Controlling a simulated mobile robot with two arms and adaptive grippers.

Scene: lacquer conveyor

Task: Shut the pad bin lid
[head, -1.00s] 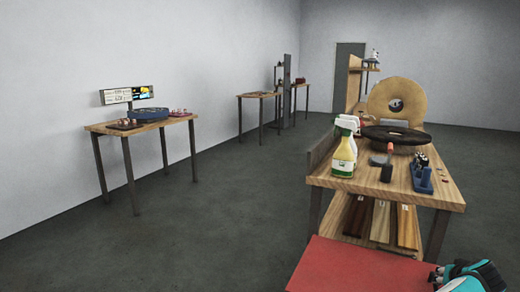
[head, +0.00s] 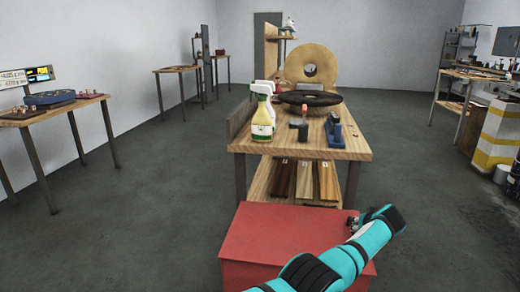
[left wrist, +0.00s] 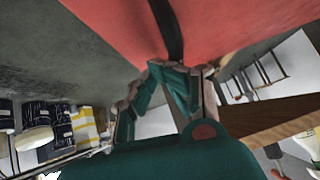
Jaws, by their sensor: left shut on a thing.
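The red pad bin (head: 275,232) stands at the bottom middle of the head view, in front of the workbench. Its red top looks flat, and part of its front face shows below. I cannot tell whether the lid sits flush. My left arm reaches across the bin, with the left gripper (head: 352,222) at its far right corner. In the left wrist view, the gripper's fingers (left wrist: 165,78) are shut at the red edge of the bin (left wrist: 240,25), where a dark strip (left wrist: 168,28) runs across the red. The exact contact is partly hidden. My right gripper is out of view.
The wooden workbench (head: 345,150) stands just behind the bin, holding spray bottles (head: 262,120), a dark disc (head: 308,98) and a large tan wheel (head: 313,66). A small table (head: 75,108) is at left. Grey floor is open on both sides.

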